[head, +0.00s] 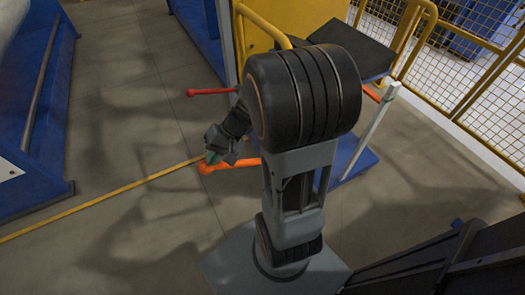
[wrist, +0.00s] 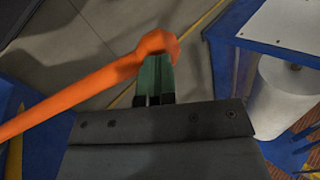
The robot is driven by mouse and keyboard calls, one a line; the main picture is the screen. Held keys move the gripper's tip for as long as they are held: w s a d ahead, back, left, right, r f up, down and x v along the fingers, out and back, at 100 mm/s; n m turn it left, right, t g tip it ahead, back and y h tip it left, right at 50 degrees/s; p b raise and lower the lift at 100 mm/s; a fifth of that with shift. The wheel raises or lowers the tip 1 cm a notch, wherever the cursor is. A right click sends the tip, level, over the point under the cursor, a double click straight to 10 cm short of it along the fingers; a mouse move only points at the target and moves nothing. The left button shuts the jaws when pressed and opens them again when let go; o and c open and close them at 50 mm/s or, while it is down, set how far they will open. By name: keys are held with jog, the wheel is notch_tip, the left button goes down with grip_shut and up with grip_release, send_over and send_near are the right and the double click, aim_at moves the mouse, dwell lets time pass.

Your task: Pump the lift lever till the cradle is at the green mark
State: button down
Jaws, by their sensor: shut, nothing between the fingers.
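An orange lever (head: 233,163) reaches out low from the blue cart, with a rounded knob at its free end. In the wrist view the orange lever (wrist: 75,95) runs from lower left to that knob, just beyond my fingertips. My gripper (head: 212,156) is shut and empty, its green fingers at the knob end; they also show in the wrist view (wrist: 155,72). I cannot tell whether they touch the lever. My own arm hides part of the cart.
A red-knobbed rod (head: 210,92) sticks out above the orange lever. A pale upright post (head: 375,125) stands on the blue cart base (head: 352,163). Yellow mesh fencing (head: 485,90) closes the right. A blue frame (head: 40,190) stands at left, with open floor between.

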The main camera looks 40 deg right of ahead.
jog(key=f+b, duration=0.1)
jog(key=a+f+b, duration=0.1)
jog(key=f, duration=0.1)
jog(key=f+b, duration=0.1)
jog(key=shift+w+a+f, duration=0.15)
jog(key=shift+a+f, duration=0.05)
jog(key=shift+a, duration=0.2)
jog(key=shift+a+f+b, duration=0.15)
jog(key=shift+f+b, duration=0.1)
jog(key=shift+b, duration=0.1)
jog(key=shift+a, duration=0.1)
jog(key=shift+w, duration=0.1)
notch_tip(320, 180, down, 6)
jog(key=a+b, duration=0.2)
jog(key=b, duration=0.3)
jog(key=p, duration=1.5)
send_near(209, 169)
jog(key=shift+w+d+r, duration=0.25)
jog(key=shift+w+r, duration=0.1)
jog(key=shift+r, duration=0.15)
jog(key=shift+w+d+r, duration=0.3)
jog(key=shift+w+r, duration=0.1)
jog(key=shift+r, duration=0.1)
